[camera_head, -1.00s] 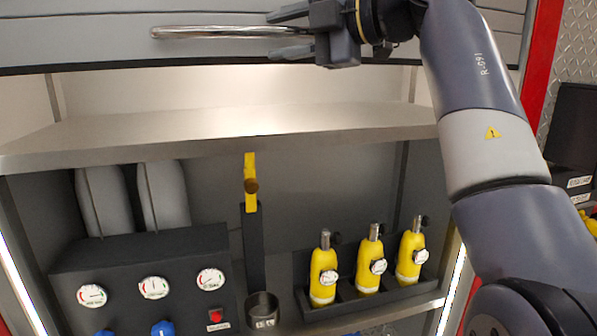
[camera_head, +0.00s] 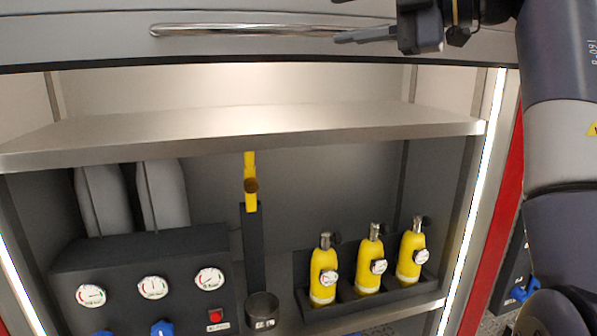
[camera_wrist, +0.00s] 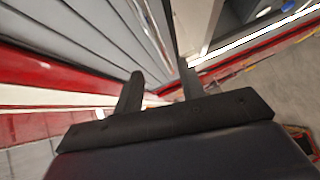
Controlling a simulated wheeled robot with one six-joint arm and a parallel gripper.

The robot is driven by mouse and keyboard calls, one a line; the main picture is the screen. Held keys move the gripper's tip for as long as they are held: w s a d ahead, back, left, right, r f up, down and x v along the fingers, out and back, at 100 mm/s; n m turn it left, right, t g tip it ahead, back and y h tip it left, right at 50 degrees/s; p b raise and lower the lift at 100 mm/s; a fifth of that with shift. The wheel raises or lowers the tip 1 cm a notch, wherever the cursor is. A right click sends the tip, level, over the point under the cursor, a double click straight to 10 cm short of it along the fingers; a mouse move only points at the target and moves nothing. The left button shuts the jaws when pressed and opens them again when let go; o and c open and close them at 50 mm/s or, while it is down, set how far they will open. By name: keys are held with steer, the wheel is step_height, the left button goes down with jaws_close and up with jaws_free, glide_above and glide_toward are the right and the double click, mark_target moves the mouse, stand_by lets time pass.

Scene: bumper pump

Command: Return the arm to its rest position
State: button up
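My gripper (camera_head: 350,20) is at the top right of the head view, in front of the shutter (camera_head: 90,30) and near the right end of its metal handle bar (camera_head: 240,30). Its lower finger overlaps the bar's right end in the picture; I cannot tell whether they touch. In the wrist view my gripper (camera_wrist: 160,85) has its two fingers spread with nothing between them. My arm runs down the right side of the head view.
Below the shutter is an open bay with a bare metal shelf (camera_head: 240,125). Under it are a gauge panel (camera_head: 190,255), a yellow-topped tool (camera_head: 251,180) and yellow cylinders (camera_head: 323,273) in a rack. A red post (camera_head: 500,225) stands between bay and arm.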

mark_target(286, 35)
steer(key=x, duration=1)
steer(key=shift+w+a+f, duration=0.1)
steer(key=shift+w+a, duration=0.05)
steer(key=shift+a, duration=0.05)
steer(key=shift+w+f, duration=0.15)
steer(key=shift+f, duration=0.25)
steer(key=shift+s+d+f, duration=0.1)
steer(key=shift+s+d, duration=0.05)
steer(key=shift+s, duration=0.25)
steer(key=shift+w+f, duration=0.1)
steer(key=shift+w, duration=0.1)
steer(key=shift+s, duration=0.1)
